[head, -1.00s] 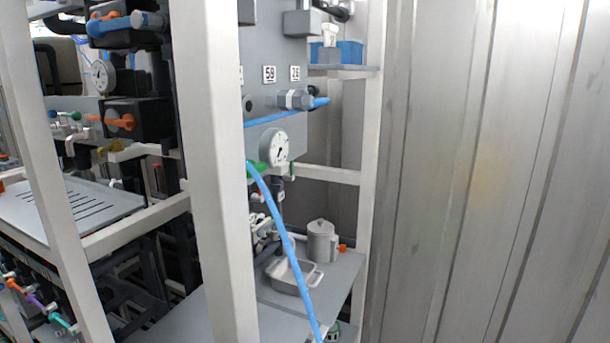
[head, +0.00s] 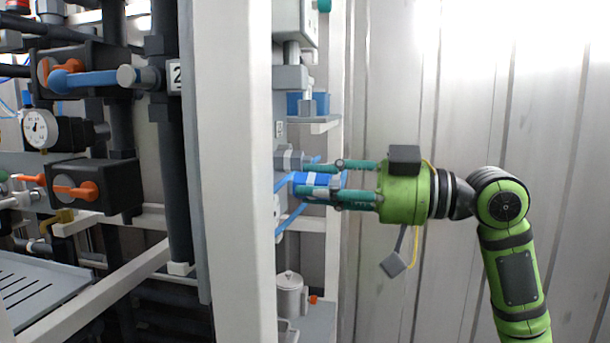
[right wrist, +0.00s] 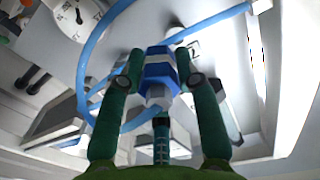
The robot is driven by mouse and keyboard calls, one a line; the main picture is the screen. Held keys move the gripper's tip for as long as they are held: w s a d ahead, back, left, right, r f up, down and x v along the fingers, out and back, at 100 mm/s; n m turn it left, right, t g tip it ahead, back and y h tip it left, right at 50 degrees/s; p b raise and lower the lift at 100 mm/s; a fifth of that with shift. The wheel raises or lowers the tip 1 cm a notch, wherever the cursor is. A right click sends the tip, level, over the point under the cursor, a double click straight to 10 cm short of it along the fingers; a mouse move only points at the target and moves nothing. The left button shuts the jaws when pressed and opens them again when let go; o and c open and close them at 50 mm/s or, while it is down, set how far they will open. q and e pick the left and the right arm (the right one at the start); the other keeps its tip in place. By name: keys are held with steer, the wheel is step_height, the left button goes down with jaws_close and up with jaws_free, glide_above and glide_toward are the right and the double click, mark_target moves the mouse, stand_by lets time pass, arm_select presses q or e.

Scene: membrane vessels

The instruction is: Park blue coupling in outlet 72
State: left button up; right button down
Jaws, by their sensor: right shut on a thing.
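My right gripper (head: 306,178) is shut on the blue coupling (head: 318,180), which has pale bands, beside the grey panel. In the right wrist view, the green fingers of the gripper (right wrist: 160,66) hold the coupling (right wrist: 160,78) from both sides. A blue hose (right wrist: 110,28) loops around that area. A label (right wrist: 193,48) ending in 2 shows partly behind the fingers; its full number is hidden. A grey fitting (head: 288,158) sticks out of the panel just above the coupling in the head view. I cannot tell whether the coupling touches an outlet. My left gripper is out of view.
A white upright post (head: 228,180) stands left of the gripper and hides much of the panel. A shelf with a blue bin (head: 296,103) is above; a grey lidded pot (head: 289,296) is below. A corrugated metal wall (head: 400,60) lies behind my arm.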

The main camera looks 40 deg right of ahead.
mark_target(296, 174)
steer(key=shift+s+a+r, duration=0.2)
steer(key=shift+s+r, duration=0.7)
steer(key=shift+s, duration=0.15)
steer(key=shift+w+d, duration=0.1)
steer(key=shift+w+a+r+p, duration=0.1)
steer(key=shift+w+a+p, duration=0.35)
steer(key=shift+p, duration=0.1)
steer(key=p+x, duration=0.2)
steer(key=x, duration=0.1)
steer(key=shift+p+x, duration=0.45)
steer(key=shift+x, duration=0.35)
steer(key=shift+b, duration=0.35)
stand_by(0.5)
